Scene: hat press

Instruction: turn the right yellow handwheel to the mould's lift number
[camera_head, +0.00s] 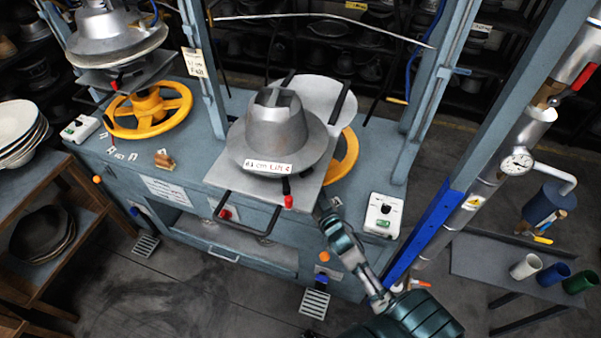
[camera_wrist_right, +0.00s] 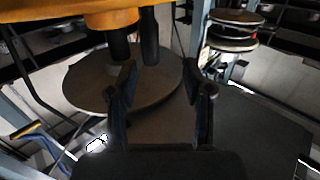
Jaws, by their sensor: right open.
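The right yellow handwheel (camera_head: 347,155) shows only partly in the head view. The grey hat mould (camera_head: 270,130) and its plate (camera_head: 225,178) hide most of it. The mould carries a white label reading "cm LIFT"; its number is too small to read surely. My right arm reaches up from the bottom, and its gripper end goes under the plate's right edge, largely hidden. In the right wrist view my right gripper (camera_wrist_right: 160,88) is open with nothing between its fingers. A yellow part (camera_wrist_right: 75,18), seemingly the handwheel, is above it, with dark posts below. My left gripper is not in view.
A second press with a yellow handwheel (camera_head: 148,110) stands at the left. A white control box (camera_head: 383,216) sits on the bench right of the plate. A blue-grey upright (camera_head: 435,75) and a pipe with a gauge (camera_head: 517,161) stand to the right.

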